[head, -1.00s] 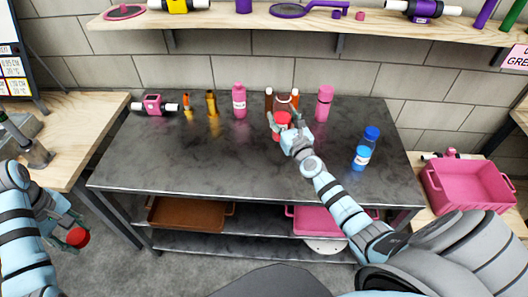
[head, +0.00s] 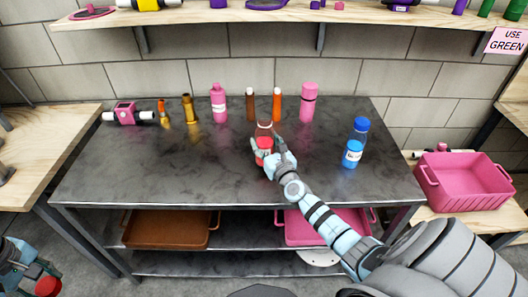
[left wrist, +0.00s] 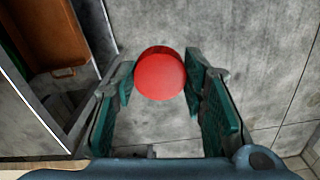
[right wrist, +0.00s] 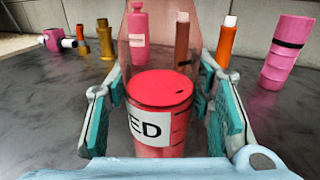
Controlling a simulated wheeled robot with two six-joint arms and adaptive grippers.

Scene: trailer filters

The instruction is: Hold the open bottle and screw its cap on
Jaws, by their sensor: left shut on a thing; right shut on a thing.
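A clear bottle with red contents and a white label reading "ED" (right wrist: 150,128) shows upright in the right wrist view. In the head view the bottle (head: 264,143) is over the middle of the dark table. My right gripper (head: 271,154) is shut around its lower part; I cannot tell whether its base touches the table. A round red cap (left wrist: 160,74) is between the fingers of my left gripper (left wrist: 160,88), which is shut on it. In the head view the red cap (head: 47,286) is at the bottom left corner, low beside the table and well apart from the bottle.
Pink (head: 218,104), brown (head: 250,105) and orange (head: 277,106) bottles stand along the back of the dark table (head: 130,180). A blue bottle (head: 352,155) stands at the right. A pink crate (head: 463,185) is on the right bench. The table's front left is clear.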

